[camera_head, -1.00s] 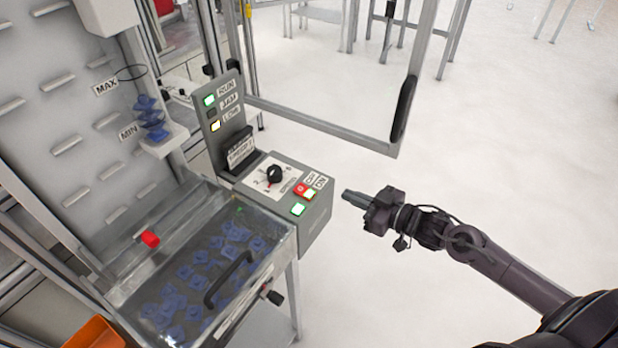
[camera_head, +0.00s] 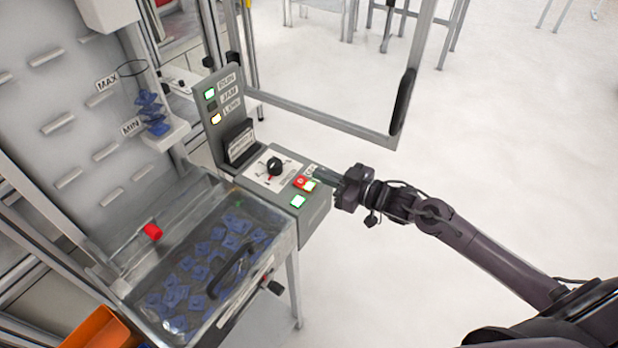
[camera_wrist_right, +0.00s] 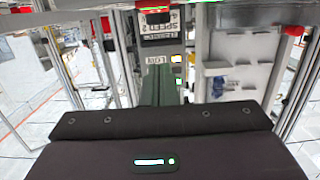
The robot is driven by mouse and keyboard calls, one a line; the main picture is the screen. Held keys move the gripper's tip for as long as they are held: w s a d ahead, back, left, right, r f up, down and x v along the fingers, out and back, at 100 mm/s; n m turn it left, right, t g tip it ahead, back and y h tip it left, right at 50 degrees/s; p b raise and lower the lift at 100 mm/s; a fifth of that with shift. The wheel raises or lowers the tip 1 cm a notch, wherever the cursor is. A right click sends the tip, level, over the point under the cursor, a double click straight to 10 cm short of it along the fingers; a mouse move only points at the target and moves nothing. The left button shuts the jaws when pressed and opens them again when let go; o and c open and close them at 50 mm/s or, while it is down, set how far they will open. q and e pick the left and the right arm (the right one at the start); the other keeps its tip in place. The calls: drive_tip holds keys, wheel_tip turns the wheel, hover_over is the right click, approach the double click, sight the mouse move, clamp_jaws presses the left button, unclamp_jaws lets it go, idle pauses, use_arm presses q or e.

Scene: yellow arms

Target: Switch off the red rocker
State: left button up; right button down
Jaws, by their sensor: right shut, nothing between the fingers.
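The red rocker (camera_head: 299,183) is on the sloped top of a grey control box (camera_head: 313,215), with a lit pale-green part at its right side. My right gripper (camera_head: 320,175) is shut and empty. In the head view its fingertips overlap the right edge of the box, just right of the rocker; I cannot tell whether they touch anything. The fingers cover part of the labels by the rocker. In the right wrist view the shut fingers (camera_wrist_right: 160,85) point toward the panel, and I cannot make out the rocker. My left gripper is not in view.
A black rotary knob (camera_head: 274,166) and a lit green button (camera_head: 298,201) sit near the rocker. An upright panel (camera_head: 227,108) with lamps stands behind. A clear-lidded bin (camera_head: 165,262) of blue parts is at left. Open floor lies right of the box.

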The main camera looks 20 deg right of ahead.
sight(309, 186)
drive_tip(key=x, duration=0.3)
drive_tip(key=shift+w+a+r+p, duration=0.2)
drive_tip(key=shift+w+p, duration=0.1)
drive_tip(key=shift+p, duration=0.1)
drive_tip(key=f, duration=0.3)
drive_tip(key=shift+w+a+f+p, duration=0.25)
drive_tip(key=shift+w+p, duration=0.05)
drive_tip(key=shift+p, duration=0.05)
drive_tip(key=shift+f, duration=0.45)
